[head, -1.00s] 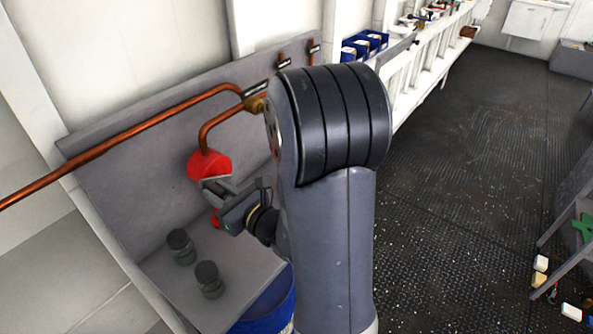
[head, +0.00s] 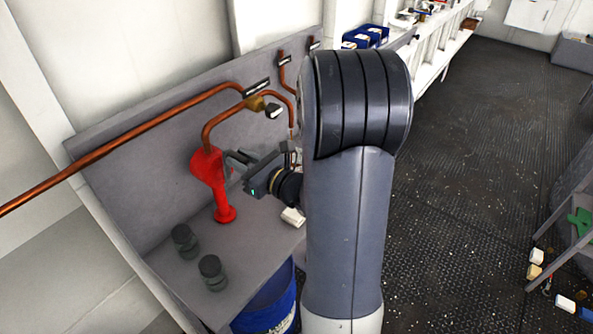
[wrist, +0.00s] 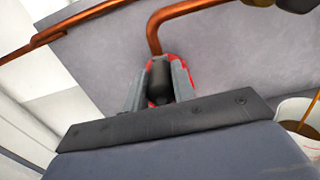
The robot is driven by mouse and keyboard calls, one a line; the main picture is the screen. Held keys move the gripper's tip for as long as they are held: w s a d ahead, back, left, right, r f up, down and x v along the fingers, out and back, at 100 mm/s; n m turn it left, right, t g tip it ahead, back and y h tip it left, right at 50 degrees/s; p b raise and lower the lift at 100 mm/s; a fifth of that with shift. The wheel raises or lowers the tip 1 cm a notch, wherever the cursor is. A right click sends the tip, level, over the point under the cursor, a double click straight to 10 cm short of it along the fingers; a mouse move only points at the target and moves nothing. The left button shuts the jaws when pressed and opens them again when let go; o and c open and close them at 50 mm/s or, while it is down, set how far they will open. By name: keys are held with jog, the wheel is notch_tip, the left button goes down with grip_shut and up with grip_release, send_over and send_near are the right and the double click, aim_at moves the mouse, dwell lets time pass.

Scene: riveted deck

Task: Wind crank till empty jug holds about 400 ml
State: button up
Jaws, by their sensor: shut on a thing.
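A red pump (head: 208,172) stands on a round red foot on the grey bench. In the wrist view, the dark crank handle (wrist: 160,84) sits between the two fingers of my gripper (wrist: 158,68), with the red body (wrist: 173,66) behind it. My gripper (head: 234,164) is shut on this handle, at the pump's right side in the head view. A whitish round vessel (wrist: 297,110), possibly the jug, is cut off at the right of the wrist view with a copper spout over it. Its fill level cannot be read.
Two dark lidded jars (head: 185,242) stand at the bench's front left. A blue drum (head: 268,303) is below. The deck at right is largely open.

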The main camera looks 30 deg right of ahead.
jog(key=shift+w+d+f+b, duration=0.2)
jog(key=shift+d+f+b, duration=0.15)
jog(key=shift+d, duration=0.25)
jog(key=shift+w+d+f+b, duration=0.25)
jog(key=shift+d+f+b, duration=0.05)
jog(key=shift+d, duration=0.35)
jog(key=shift+w+d+f+b, duration=0.2)
jog(key=shift+d+f+b, duration=0.15)
jog(key=shift+d, duration=0.25)
jog(key=shift+w+d, duration=0.1)
jog(key=shift+d, duration=0.1)
jog(key=shift+r, duration=0.15)
